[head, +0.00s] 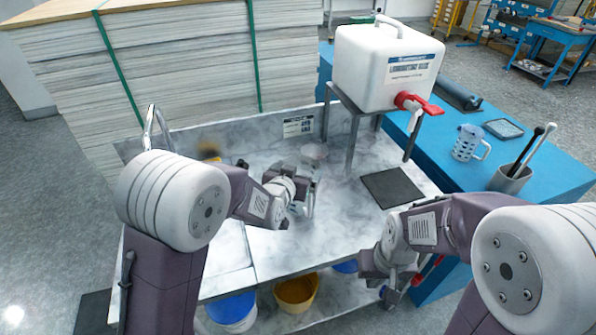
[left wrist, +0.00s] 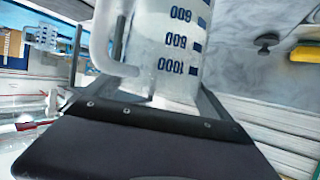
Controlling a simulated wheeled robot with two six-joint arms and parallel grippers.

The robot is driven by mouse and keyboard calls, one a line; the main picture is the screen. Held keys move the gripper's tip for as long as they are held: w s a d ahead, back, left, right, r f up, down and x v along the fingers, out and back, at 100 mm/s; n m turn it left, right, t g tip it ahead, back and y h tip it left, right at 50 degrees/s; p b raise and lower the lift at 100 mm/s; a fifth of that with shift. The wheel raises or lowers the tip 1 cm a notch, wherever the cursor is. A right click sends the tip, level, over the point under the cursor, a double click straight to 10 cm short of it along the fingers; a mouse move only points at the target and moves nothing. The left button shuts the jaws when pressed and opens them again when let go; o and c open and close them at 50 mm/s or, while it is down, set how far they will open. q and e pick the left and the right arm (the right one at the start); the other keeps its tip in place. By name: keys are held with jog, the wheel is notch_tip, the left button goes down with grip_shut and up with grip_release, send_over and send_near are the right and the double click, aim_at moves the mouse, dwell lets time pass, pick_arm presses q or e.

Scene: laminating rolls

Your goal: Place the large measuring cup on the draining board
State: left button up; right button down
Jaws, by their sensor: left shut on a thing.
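The large measuring cup (left wrist: 170,45) is clear with dark blue marks up to 1000 and a handle on its left side in the left wrist view. My left gripper (head: 303,190) is shut on it. I cannot tell which part of the counter is the draining board. My right gripper (head: 391,290) is low at the counter's front right; its fingers are too unclear to judge.
A white jug with a red tap (head: 388,70) stands on a metal stand. A dark mat (head: 392,187) lies below it. A smaller measuring cup (head: 469,143) and a tool pot (head: 511,178) stand on the blue bench. A yellow bucket (head: 296,294) is under the counter.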

pick_arm(q)
jog(key=o, duration=1.7)
jog(key=shift+s, duration=0.1)
jog(key=shift+b+v, duration=0.95)
jog(key=shift+v, duration=5.15)
